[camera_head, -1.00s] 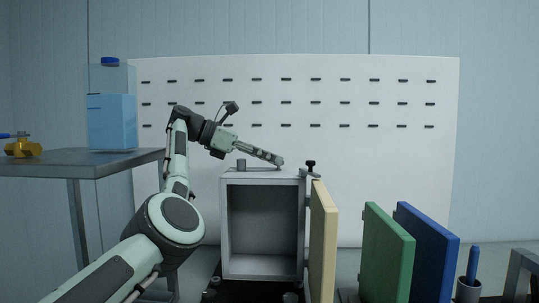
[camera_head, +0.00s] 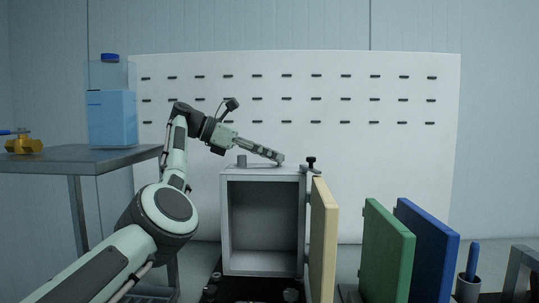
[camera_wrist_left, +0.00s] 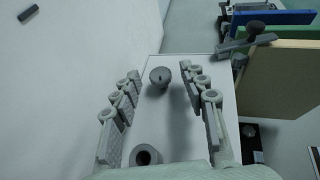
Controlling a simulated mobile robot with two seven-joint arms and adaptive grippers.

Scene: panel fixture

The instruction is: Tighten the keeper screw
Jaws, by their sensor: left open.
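A grey open-fronted box (camera_head: 229,230) stands in the middle of the head view, its cream door (camera_head: 323,240) swung out to the right. A black knob (camera_head: 311,161) stands on a small bracket at the box's top right edge; the knob also shows in the left wrist view (camera_wrist_left: 256,27). My left gripper (camera_head: 279,159) is open just above the box top. In the left wrist view, a dark round screw-like head (camera_wrist_left: 160,76) lies between the fingertips (camera_wrist_left: 159,76), with no visible contact. I cannot tell which of these two is the keeper screw. My right gripper is not in view.
A short hollow cylinder (camera_wrist_left: 145,155) stands on the box top, behind the fingertips. A green panel (camera_head: 386,250) and a blue panel (camera_head: 428,250) stand right of the door. A table (camera_head: 80,161) with a blue-filled container (camera_head: 112,120) and yellow valve (camera_head: 23,146) is left.

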